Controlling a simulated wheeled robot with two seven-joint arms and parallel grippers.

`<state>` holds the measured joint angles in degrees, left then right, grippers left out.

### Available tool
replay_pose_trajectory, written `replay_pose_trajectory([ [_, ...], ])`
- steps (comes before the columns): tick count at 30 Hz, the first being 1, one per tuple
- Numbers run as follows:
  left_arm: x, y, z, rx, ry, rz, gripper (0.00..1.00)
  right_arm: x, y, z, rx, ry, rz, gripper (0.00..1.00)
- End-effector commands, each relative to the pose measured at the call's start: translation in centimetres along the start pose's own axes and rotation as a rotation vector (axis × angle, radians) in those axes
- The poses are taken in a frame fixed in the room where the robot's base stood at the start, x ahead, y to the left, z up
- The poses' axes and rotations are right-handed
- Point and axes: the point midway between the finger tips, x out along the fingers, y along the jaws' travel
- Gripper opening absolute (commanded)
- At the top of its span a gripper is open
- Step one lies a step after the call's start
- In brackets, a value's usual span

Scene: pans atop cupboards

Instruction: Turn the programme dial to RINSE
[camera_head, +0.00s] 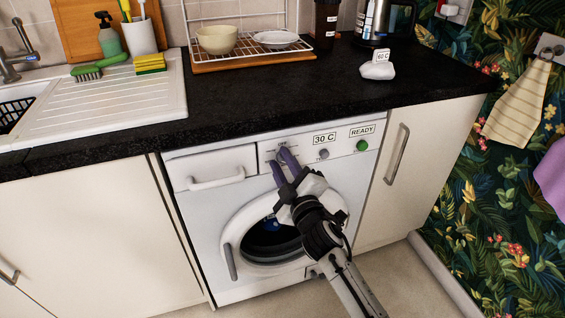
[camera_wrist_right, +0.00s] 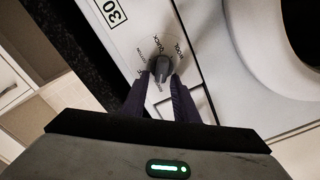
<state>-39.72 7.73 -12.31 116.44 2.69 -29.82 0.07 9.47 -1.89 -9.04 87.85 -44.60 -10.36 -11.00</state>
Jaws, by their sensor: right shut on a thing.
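The white washing machine (camera_head: 205,235) stands under the black worktop. Which label the dial points at cannot be told. My left gripper is not in view.
A smaller knob (camera_head: 323,154) sits under the "30 C" display (camera_head: 324,139). A green button (camera_head: 362,145) sits under the "READY" display (camera_head: 362,131). The detergent drawer (camera_head: 213,172) is left of the dial; the round door (camera_head: 238,230) is below. A cupboard handle (camera_head: 397,154) projects at right.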

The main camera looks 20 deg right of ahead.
Motion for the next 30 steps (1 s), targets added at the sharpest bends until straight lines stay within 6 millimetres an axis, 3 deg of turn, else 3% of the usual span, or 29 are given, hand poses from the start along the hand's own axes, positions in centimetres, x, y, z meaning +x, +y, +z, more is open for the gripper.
replay_pose_trajectory([
  [12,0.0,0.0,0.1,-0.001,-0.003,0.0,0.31,0.0,-0.1,0.1,-0.005,-0.002,-0.002,0.05],
  [13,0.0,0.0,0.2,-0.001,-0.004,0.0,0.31,0.0,-0.1,0.1,-0.005,-0.002,-0.002,0.32],
  [23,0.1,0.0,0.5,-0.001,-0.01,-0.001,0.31,-0.2,-0.1,0.1,-0.004,-0.001,-0.001,0.33],
  [30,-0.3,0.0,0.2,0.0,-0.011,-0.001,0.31,-3.6,-0.1,0.1,-0.002,-0.003,-0.004,0.33],
])
